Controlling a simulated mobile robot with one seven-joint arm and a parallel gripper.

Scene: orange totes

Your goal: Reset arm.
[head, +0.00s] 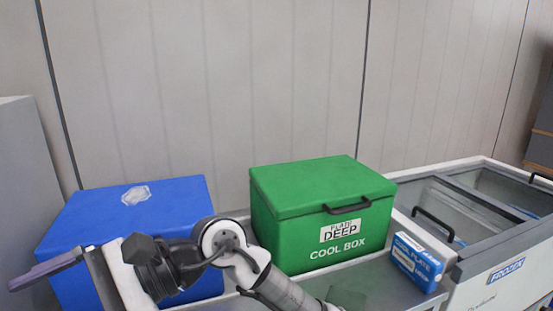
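My arm (275,287) enters from the bottom edge, runs up and left to a white joint (222,238), and ends in a dark part (165,268) at the lower left. Nothing is seen held there. The arm passes in front of a blue box (125,218) and left of a green cool box (310,205). I cannot tell whether it touches the blue box.
The green cool box has a closed lid and dark handle. A blue-and-white carton (418,262) stands right of it on a grey surface. Glass-topped freezers (500,275) fill the right. A grey block (25,190) stands at the left edge. A panelled wall (220,90) closes the back.

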